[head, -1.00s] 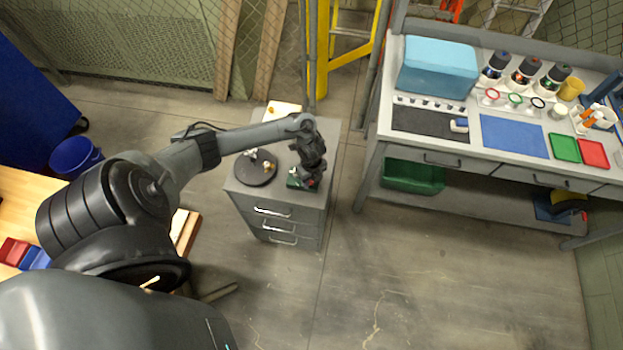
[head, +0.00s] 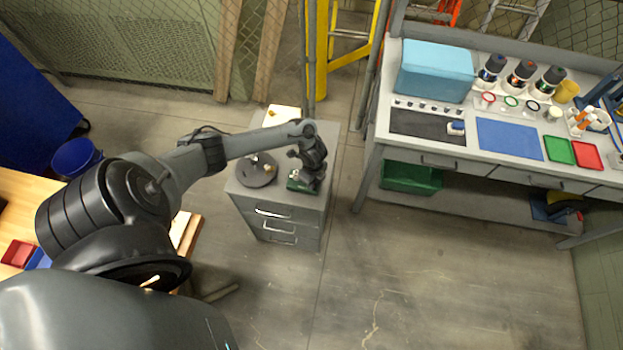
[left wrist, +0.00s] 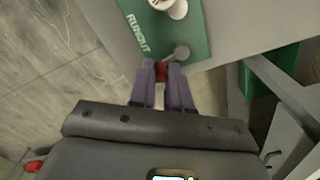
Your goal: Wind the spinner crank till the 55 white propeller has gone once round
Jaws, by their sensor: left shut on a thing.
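A green plate (left wrist: 190,35) marked RUNOUT lies on the grey cabinet top; in the head view its green edge (head: 299,186) shows under my left gripper (head: 305,179). In the left wrist view a small red knob (left wrist: 161,71) sits between the fingertips of my left gripper (left wrist: 162,74), which is shut on it. I cannot make out the white propeller. My right gripper is not in view.
A dark round disc (head: 257,173) with small fittings lies left of the plate on the cabinet (head: 290,217). A pale block (head: 281,115) is at the cabinet's back. A workbench (head: 461,157) with bottles and trays stands right, across open floor.

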